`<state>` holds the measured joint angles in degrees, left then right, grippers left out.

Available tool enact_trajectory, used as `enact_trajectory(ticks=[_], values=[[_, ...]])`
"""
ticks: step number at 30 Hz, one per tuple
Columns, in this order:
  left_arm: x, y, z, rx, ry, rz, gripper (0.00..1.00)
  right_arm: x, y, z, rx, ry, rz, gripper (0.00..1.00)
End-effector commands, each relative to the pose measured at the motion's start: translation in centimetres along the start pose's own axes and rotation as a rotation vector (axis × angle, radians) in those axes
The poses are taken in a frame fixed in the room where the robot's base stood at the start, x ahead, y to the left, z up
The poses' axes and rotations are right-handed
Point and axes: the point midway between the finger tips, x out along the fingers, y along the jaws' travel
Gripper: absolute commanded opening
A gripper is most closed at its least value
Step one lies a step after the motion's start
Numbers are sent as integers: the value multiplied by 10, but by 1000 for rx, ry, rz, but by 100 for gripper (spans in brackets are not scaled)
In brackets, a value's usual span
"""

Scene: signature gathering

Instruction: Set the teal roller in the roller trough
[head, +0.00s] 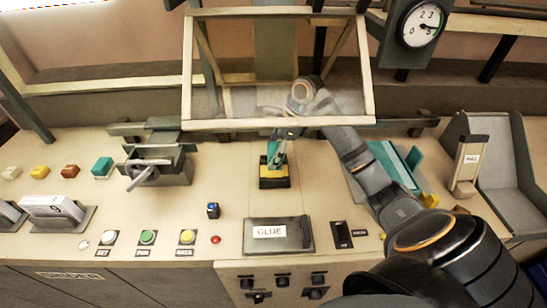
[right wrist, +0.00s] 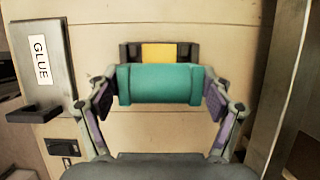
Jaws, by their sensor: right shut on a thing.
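The teal roller (right wrist: 160,84) lies crosswise between the two fingers of my right gripper (right wrist: 160,97) in the right wrist view. The finger pads press near its two ends. In the head view my right gripper (head: 279,150) points down over a small yellow block with dark ends (head: 274,183), which looks like the roller trough. In the wrist view the yellow and black holder (right wrist: 160,52) shows just beyond the roller, partly hidden by it. I cannot tell whether roller and holder touch. My left gripper is not in view.
The GLUE box (head: 268,233) stands in front of the holder. A teal sloped piece (head: 400,165) is right of my forearm. A lever device (head: 157,165) and several buttons are at left.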

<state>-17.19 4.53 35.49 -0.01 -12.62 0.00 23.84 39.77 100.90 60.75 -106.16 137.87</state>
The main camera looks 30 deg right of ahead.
Motion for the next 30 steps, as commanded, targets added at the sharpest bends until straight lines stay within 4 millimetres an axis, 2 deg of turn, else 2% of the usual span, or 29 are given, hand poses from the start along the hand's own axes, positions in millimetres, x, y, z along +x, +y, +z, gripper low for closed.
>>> enact_trajectory(ticks=[6, 12, 27, 28, 30], values=[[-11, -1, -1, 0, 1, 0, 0, 26, 1, -11, 1, -1, 2, 41], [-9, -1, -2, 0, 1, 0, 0, 27, 0, -11, 0, -1, 0, 41], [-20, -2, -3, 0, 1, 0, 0, 38, 1, -16, 0, 0, 1, 41], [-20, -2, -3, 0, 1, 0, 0, 39, 1, -16, 0, 0, 1, 83], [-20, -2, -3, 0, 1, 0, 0, 38, 1, -16, 0, 0, 1, 93]])
